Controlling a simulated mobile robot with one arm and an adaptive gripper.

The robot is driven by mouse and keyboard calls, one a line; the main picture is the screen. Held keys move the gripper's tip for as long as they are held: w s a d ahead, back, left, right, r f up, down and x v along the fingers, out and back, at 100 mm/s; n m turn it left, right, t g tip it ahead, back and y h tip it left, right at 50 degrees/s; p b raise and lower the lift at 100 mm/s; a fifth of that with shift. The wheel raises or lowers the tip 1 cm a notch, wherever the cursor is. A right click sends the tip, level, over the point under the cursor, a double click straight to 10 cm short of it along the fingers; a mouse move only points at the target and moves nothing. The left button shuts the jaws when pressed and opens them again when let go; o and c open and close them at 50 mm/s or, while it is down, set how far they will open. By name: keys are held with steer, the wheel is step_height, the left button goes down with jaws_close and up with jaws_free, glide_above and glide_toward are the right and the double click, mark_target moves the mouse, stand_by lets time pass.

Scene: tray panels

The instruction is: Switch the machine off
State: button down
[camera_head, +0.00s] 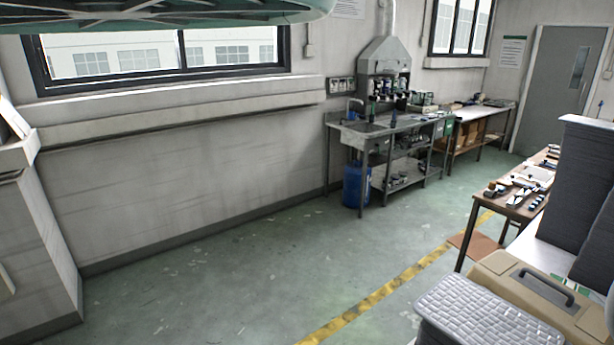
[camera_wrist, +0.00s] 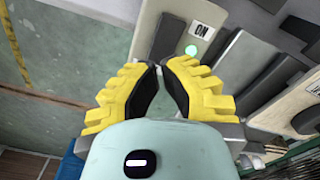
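In the wrist view a pale beige panel (camera_wrist: 177,18) lies just beyond my fingertips. It carries a white label (camera_wrist: 203,30) reading "ON", upside down in the picture, and a small round pale green spot (camera_wrist: 191,50), a button or lamp; I cannot tell which. My gripper (camera_wrist: 160,66) has yellow fingers with black pads. Their tips are close together with a narrow gap, and I see nothing held between them. The tips are near the panel; I cannot tell whether they touch it. The gripper does not show in the head view.
A tan case (camera_head: 520,290) with a dark handle and a grey keyboard-like slab (camera_head: 480,315) are at lower right. A cluttered wooden table (camera_head: 515,207) stands behind. A metal sink bench (camera_head: 375,130) is along the wall. The green floor (camera_head: 230,270) at centre is clear.

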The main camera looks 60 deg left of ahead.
steer(key=shift+f+b, duration=1.65)
steer(key=shift+b, duration=0.05)
stand_by(1.1)
steer(key=shift+r, duration=0.1)
steer(key=shift+r+p, duration=1.25)
steer(key=shift+r, duration=2.2)
